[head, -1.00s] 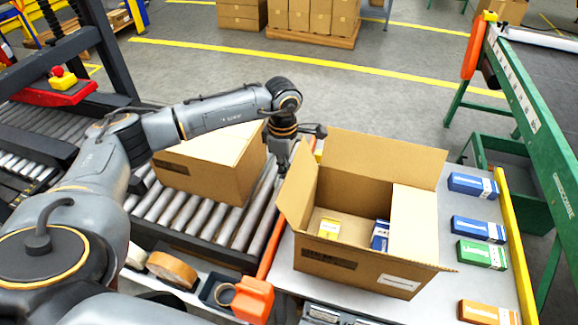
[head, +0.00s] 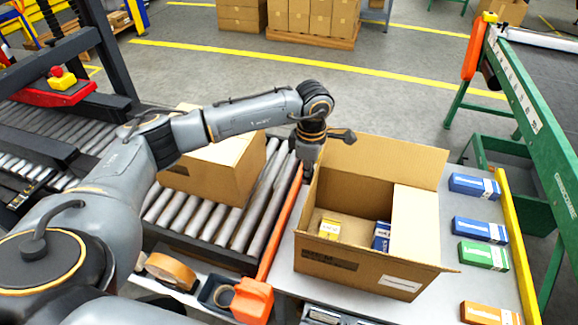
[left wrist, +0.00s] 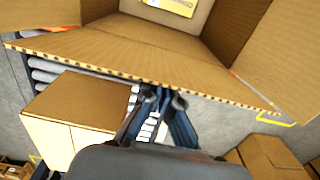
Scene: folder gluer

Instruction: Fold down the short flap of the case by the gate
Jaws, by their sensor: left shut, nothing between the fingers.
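The open case (head: 355,268) stands on the table with its top open. Its left short flap (head: 312,205) stands steeply up at the case's left side. My left gripper (head: 307,170) is shut and empty, pointing down just outside that flap near its back end. In the left wrist view the flap (left wrist: 130,55) crosses the upper picture, and the fingertips (left wrist: 165,95) are at its edge; I cannot tell whether they touch. The back long flap (head: 385,160) stands up; the right short flap (head: 415,225) shows its pale face. My right gripper is not in view.
A yellow box (head: 329,229) and a blue box (head: 381,236) lie inside the case. A closed carton (head: 215,168) sits on the roller conveyor (head: 245,215) at left. An orange bar (head: 285,225) runs between conveyor and table. Several small boxes line the table's right side.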

